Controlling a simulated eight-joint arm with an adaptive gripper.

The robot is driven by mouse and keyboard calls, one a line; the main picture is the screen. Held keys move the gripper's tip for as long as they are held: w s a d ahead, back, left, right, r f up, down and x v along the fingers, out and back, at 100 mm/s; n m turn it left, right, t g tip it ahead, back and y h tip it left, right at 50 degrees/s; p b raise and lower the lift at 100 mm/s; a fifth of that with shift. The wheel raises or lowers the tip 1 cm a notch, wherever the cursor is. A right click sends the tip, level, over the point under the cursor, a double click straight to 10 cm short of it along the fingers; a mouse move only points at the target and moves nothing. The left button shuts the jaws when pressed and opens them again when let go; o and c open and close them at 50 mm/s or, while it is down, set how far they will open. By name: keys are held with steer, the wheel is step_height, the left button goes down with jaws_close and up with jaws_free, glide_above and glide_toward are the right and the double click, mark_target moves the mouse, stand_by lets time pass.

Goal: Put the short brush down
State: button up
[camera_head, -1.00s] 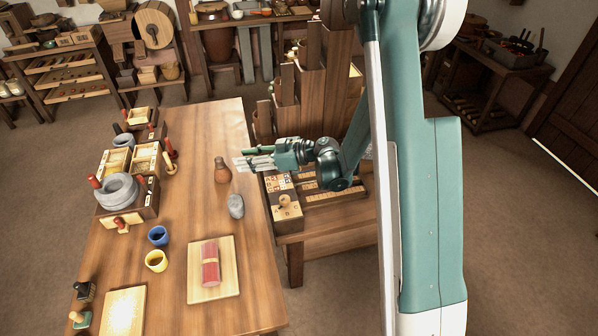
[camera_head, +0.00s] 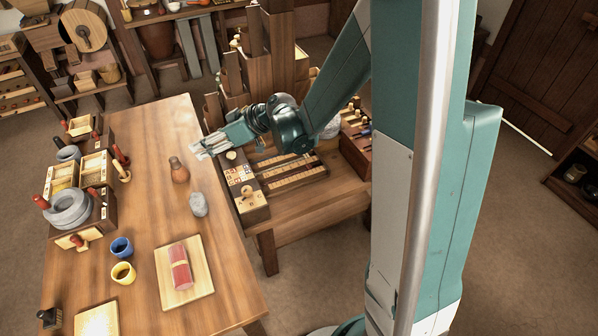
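A small dark block with an upright handle (camera_head: 49,317) stands at the table's lower left and may be a brush. Below the fingers is a wooden box with lettered tiles (camera_head: 241,180) on the side bench.
On the table are a brown flask (camera_head: 179,170), a grey stone (camera_head: 198,204), a blue cup (camera_head: 121,247), a yellow cup (camera_head: 123,273) and a board (camera_head: 199,277) bearing a red bundle. A stone quern (camera_head: 68,207) and trays line the left edge. Tall wooden slots (camera_head: 252,60) stand behind my gripper.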

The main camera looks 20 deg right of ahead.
steer(key=s+d+r+m+h, duration=0.3)
steer(key=s+d, duration=0.3)
steer(key=s, duration=0.4)
steer(key=s+d+r+m+h, duration=0.3)
steer(key=s+d+r, duration=0.1)
steer(key=s, duration=0.7)
steer(key=s+d+r+m+t+h, duration=0.1)
steer(key=s+d+r+m+h, duration=0.2)
steer(key=s+d, duration=0.4)
steer(key=s+r, duration=0.1)
steer(key=s, duration=0.3)
steer(key=shift+d+h, duration=0.35)
steer(key=shift+h, duration=0.05)
